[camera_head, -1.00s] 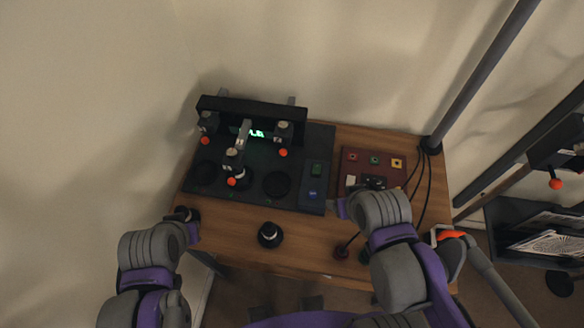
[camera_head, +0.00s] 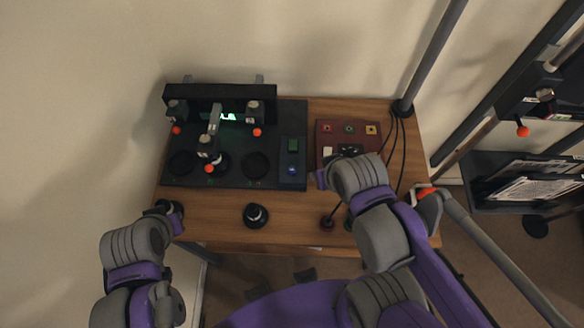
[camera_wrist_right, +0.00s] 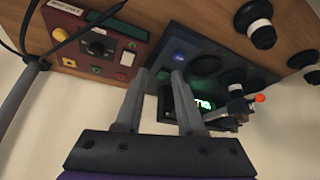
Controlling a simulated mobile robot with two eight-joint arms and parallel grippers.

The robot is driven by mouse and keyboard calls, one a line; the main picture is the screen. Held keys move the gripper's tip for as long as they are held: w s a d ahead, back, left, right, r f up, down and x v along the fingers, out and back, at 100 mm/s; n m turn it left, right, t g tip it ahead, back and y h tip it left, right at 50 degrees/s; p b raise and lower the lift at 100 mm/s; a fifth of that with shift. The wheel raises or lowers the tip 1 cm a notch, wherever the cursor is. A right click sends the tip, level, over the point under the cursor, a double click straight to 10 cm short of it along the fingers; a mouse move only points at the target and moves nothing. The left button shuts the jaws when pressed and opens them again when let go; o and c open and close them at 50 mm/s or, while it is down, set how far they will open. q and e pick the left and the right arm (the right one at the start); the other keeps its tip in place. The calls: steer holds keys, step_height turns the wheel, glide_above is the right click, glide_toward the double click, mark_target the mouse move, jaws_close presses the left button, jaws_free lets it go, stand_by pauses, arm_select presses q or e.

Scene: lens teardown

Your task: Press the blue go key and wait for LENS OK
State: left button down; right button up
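The blue go key (camera_head: 292,170) sits on the right strip of the dark test station (camera_head: 232,183), below a dark green patch (camera_head: 292,145). In the right wrist view the key shows as a small blue glow (camera_wrist_right: 180,57) just beyond my fingertips. My right gripper (camera_wrist_right: 160,74) has its two fingers apart with nothing between them; contact with the key is not visible. The station's display (camera_head: 228,117) is lit green; its text is too small to read and also shows in the wrist view (camera_wrist_right: 204,102). My left gripper (camera_head: 170,209) is at the table's left edge, its fingers unclear.
A dark red box (camera_head: 325,138) with coloured sockets stands right of the station, with black cables beside it. A black round part (camera_head: 255,216) stands on the wooden table (camera_head: 215,212) in front. Several orange-tipped levers are on the station. A grey post (camera_head: 425,65) rises at the back right.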

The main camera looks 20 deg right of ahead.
jaws_close()
stand_by(1.4)
